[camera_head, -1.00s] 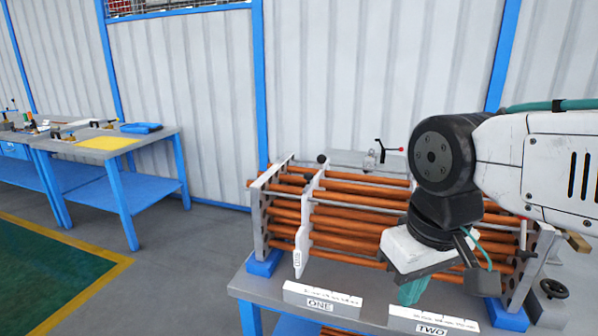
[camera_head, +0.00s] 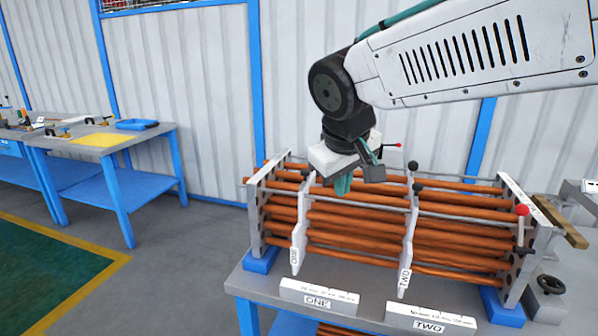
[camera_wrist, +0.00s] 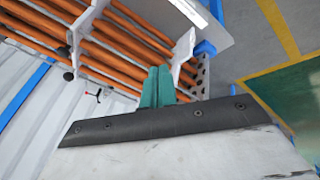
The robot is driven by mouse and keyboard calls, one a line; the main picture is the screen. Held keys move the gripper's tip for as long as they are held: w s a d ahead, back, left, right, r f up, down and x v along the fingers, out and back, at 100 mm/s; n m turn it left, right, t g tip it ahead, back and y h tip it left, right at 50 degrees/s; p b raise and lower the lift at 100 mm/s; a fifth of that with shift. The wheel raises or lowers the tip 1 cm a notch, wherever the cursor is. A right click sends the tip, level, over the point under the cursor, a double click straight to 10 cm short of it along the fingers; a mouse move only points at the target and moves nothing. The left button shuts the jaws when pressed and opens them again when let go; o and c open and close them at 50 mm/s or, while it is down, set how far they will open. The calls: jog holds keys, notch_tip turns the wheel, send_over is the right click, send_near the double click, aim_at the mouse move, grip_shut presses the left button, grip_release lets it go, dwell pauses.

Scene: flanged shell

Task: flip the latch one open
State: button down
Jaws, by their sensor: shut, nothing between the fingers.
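Latch one is a white upright plate marked ONE (camera_head: 297,245) across the left part of the copper tube bundle in the head view. Its top, near a dark knob (camera_head: 307,173), is close to the left side of my gripper (camera_head: 342,186). My gripper's teal fingers are shut and empty, pointing down over the tubes just right of this plate. In the wrist view the fingers (camera_wrist: 157,87) show beside a white plate (camera_wrist: 183,52), which appears to be latch one. I cannot tell whether they touch it.
A similar white plate marked TWO (camera_head: 406,255) stands to the right, with a dark knob (camera_head: 413,166) on top. Signs ONE (camera_head: 318,298) and TWO (camera_head: 430,320) sit on the table's front edge. A red-tipped lever (camera_head: 522,210) is at the right end plate.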

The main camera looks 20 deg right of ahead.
aim_at(305, 178)
jog(key=w+a+r+n+t, duration=0.2)
jog(key=w+a, duration=0.5)
jog(key=w, duration=0.5)
jog(key=shift+a+r+t, duration=0.15)
jog(key=shift+r+t, duration=0.05)
jog(key=shift+t, duration=0.1)
jog(key=shift+f, duration=0.1)
jog(key=w+d+f, duration=0.3)
jog(key=w+f, duration=0.2)
jog(key=w+d+f, duration=0.2)
jog(key=f, duration=0.1)
jog(key=shift+w+d, duration=0.3)
jog(key=shift+w, duration=0.05)
jog(key=shift+r, duration=0.1)
